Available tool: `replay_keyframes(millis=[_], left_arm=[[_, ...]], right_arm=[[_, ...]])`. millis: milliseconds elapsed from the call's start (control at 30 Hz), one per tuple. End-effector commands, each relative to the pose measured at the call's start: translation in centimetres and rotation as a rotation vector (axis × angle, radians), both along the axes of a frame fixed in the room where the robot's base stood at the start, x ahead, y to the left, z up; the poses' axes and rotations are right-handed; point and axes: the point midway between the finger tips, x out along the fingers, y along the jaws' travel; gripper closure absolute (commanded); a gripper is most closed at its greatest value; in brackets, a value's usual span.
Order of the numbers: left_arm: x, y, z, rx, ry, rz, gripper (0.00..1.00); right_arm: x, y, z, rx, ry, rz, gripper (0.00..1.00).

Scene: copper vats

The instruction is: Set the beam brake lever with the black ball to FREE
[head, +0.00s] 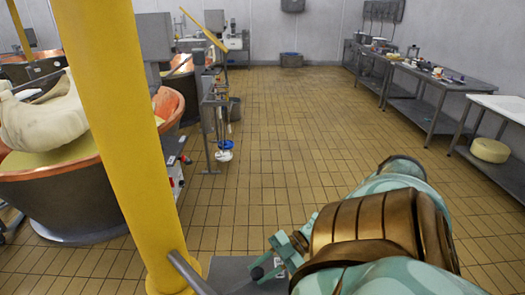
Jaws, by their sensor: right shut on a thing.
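The beam brake lever's black ball (257,273) shows low in the head view, just right of the yellow post's foot. My right gripper (268,265), pale green, is shut on the lever at the ball, its fingers partly covering it. A grey bar (190,272) slants down from the yellow post to the lower edge of the picture. Whether it joins the lever is cut off below. No FREE marking can be read. My left gripper is not in view.
The thick yellow post (115,110) stands close on the left. Behind it is a copper vat (60,195) with a pale bulky bundle (45,115) above. Steel tables (425,80) line the right, with a cheese wheel (490,150) on a low shelf. The middle tiled floor is clear.

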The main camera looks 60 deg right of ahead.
Motion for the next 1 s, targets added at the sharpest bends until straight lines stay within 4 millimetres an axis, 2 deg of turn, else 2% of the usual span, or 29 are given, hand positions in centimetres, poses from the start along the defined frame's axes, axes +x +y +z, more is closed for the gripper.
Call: replay_keyframes(millis=[367, 400, 467, 800, 1000], left_arm=[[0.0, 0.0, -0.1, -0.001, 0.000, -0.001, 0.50], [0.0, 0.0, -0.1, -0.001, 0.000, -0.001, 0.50], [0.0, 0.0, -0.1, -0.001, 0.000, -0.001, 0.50], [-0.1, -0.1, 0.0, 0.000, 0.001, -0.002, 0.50], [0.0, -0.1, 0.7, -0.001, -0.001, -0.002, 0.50]], right_arm=[[0.0, 0.0, -0.1, -0.004, -0.001, 0.005, 1.00], [0.1, 0.0, 0.0, -0.004, -0.001, 0.005, 0.66], [0.1, 0.0, 0.0, -0.003, -0.002, 0.004, 0.50], [-0.1, -0.3, 0.1, -0.002, -0.001, 0.004, 0.50], [-2.0, -2.8, 1.3, -0.006, 0.004, 0.003, 0.50]])
